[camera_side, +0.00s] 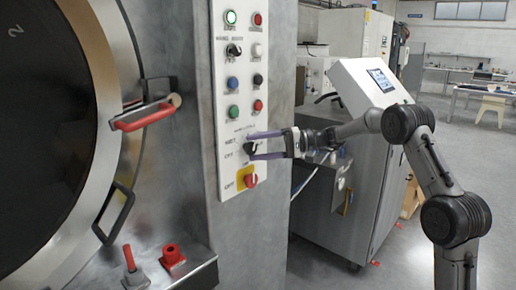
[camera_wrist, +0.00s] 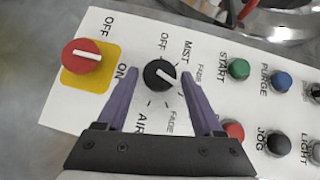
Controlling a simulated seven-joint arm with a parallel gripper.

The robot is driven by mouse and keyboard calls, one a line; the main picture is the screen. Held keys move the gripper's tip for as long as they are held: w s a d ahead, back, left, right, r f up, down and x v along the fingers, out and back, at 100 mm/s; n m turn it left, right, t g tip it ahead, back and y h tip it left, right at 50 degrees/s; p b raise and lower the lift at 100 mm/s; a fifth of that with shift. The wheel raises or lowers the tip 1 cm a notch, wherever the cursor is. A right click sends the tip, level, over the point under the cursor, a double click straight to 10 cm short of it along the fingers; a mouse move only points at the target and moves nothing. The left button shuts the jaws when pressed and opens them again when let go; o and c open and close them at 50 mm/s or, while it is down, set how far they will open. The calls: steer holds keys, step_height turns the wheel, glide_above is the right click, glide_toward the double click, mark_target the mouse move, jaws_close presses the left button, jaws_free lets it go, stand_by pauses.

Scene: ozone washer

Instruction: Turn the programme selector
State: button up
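The programme selector is a black round knob with a white pointer line (camera_wrist: 159,75) on the white control panel, with OFF, MIST and AIR printed around it in the wrist view. In the side view the knob (camera_side: 250,147) shows at the lower part of the panel, partly covered by a finger. My gripper (camera_wrist: 155,82) is open, with one purple finger on each side of the knob. Visible gaps separate both fingers from the knob in the wrist view. In the side view my gripper (camera_side: 250,146) reaches the panel from the right.
A red switch on a yellow plate (camera_wrist: 83,56) sits close to the left finger. Green START (camera_wrist: 238,69), blue PURGE (camera_wrist: 281,80), red (camera_wrist: 234,131) and black JOG (camera_wrist: 278,143) buttons lie to the right. The washer's red door handle (camera_side: 146,115) is left of the panel.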

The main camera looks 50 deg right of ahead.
steer(key=shift+o, duration=0.5)
steer(key=v, duration=1.3)
steer(key=shift+s+d, duration=0.3)
steer(key=shift+r, duration=0.1)
